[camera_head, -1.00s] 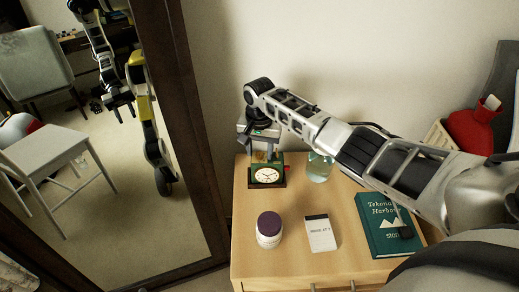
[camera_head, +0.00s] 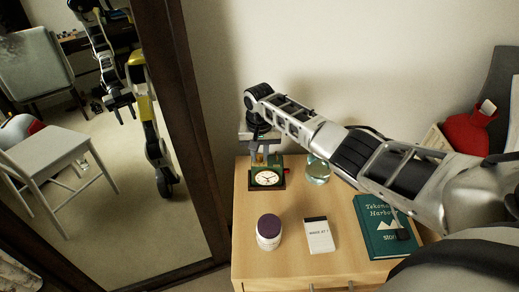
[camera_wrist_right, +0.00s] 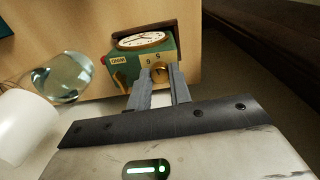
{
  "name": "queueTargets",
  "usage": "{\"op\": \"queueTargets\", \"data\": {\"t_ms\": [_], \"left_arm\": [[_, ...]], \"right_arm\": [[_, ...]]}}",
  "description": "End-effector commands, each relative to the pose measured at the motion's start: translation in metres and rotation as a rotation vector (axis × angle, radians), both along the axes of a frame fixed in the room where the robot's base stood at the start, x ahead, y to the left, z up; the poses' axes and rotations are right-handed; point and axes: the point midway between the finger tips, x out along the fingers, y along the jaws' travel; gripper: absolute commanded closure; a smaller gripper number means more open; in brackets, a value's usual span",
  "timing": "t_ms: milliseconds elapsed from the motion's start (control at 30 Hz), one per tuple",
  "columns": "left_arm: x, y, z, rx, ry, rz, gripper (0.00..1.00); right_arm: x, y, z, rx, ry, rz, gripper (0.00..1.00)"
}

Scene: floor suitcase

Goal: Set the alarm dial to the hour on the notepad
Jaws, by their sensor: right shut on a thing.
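A green alarm clock (camera_head: 266,177) with a white round face stands at the back left of the nightstand. The right wrist view shows its back part with a brass dial (camera_wrist_right: 159,73) and numerals beside it. My right gripper (camera_head: 262,157) reaches down behind the clock face and is shut on the dial; in the right wrist view its fingers (camera_wrist_right: 162,84) stand on either side of the dial. A small white notepad (camera_head: 319,237) with a dark top edge lies at the front; its line appears to read "WAKE AT 7", but is small. My left gripper is not directly in view.
A purple-lidded white jar (camera_head: 269,232) stands left of the notepad, and a green book (camera_head: 386,226) lies to the right. A glass globe-like vessel (camera_head: 317,171) stands right of the clock, under my arm. A mirror (camera_head: 100,150) stands at left.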

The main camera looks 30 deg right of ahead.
Motion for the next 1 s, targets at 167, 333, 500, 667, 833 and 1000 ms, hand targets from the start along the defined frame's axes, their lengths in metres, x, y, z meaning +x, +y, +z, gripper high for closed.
{"op": "queueTargets", "data": {"t_ms": [167, 333, 500, 667, 833, 1000], "left_arm": [[0.0020, 0.0009, 0.0064, 0.013, 0.001, -0.003, 0.64], [0.0008, 0.0022, 0.0070, 0.027, 0.007, -0.008, 0.64], [-0.0001, 0.0032, 0.0081, 0.037, 0.009, -0.013, 0.64], [-0.0015, 0.0038, 0.0064, 0.043, 0.017, -0.014, 0.64], [-0.0020, 0.0041, 0.0063, 0.047, 0.020, -0.015, 0.64], [-0.0013, 0.0042, 0.0077, 0.049, 0.017, -0.017, 0.64]], "right_arm": [[0.0003, 0.0003, 0.0027, 0.001, 0.000, 0.165, 1.00], [0.0004, 0.0002, 0.0022, 0.001, 0.000, 0.327, 1.00], [0.0006, 0.0001, 0.0018, 0.000, -0.001, 0.488, 1.00], [0.0009, 0.0006, 0.0017, 0.002, -0.002, 0.641, 1.00], [0.0009, 0.0003, 0.0014, 0.001, -0.002, 0.802, 1.00], [0.0009, 0.0001, 0.0013, 0.000, -0.002, 0.955, 1.00]]}}
